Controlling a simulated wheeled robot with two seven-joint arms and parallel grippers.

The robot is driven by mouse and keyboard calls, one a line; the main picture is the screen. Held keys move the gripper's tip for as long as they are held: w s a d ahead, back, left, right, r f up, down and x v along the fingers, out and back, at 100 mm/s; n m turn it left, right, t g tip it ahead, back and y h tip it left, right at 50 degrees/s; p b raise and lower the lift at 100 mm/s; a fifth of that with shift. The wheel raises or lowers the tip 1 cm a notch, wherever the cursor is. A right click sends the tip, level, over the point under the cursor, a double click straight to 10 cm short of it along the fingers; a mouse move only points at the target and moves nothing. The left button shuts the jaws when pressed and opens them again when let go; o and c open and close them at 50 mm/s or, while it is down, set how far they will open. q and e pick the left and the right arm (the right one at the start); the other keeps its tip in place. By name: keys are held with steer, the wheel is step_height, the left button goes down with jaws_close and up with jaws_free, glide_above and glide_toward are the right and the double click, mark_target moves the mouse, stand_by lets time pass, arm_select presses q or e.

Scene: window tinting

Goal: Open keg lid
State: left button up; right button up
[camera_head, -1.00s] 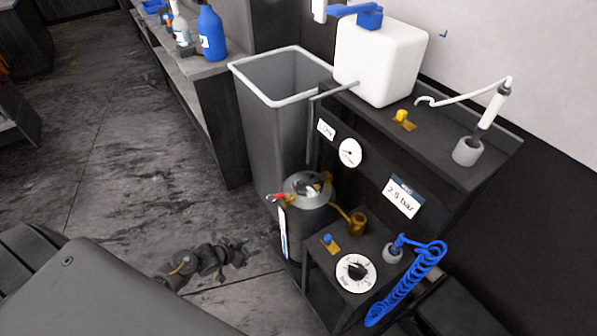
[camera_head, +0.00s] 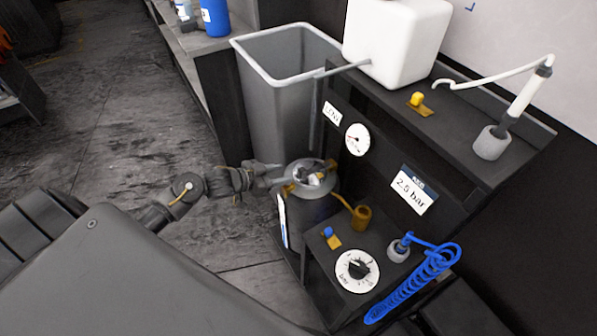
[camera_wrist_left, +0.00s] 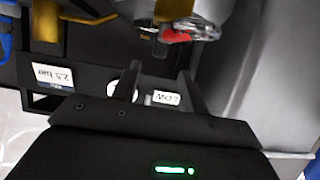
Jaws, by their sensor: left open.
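The metal keg (camera_head: 318,209) stands low at the left of the dark stand in the head view. Its round lid (camera_head: 313,176) is on top, with brass-coloured fittings at its rim. My left gripper (camera_head: 284,174) reaches in from the left with its fingertips at the left edge of the lid; whether they touch it I cannot tell. In the left wrist view, the two fingers of the gripper (camera_wrist_left: 158,80) stand apart with nothing between them. A red lever (camera_wrist_left: 190,32) on the keg shows just beyond them. My right gripper is not in view.
A grey bin (camera_head: 272,105) stands behind the keg. The dark stand carries a pressure gauge (camera_head: 357,140), a dial (camera_head: 357,270), a brass hose fitting (camera_head: 362,217) and a blue coiled hose (camera_head: 415,285). A white tank (camera_head: 395,45) sits on its upper shelf.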

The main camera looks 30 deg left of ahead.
mark_target(299, 171)
arm_select(q)
steer(key=x, duration=0.7)
steer(key=shift+w+d+f, duration=0.15)
steer(key=shift+w, duration=0.05)
steer(key=shift+c, duration=0.3)
jaws_close()
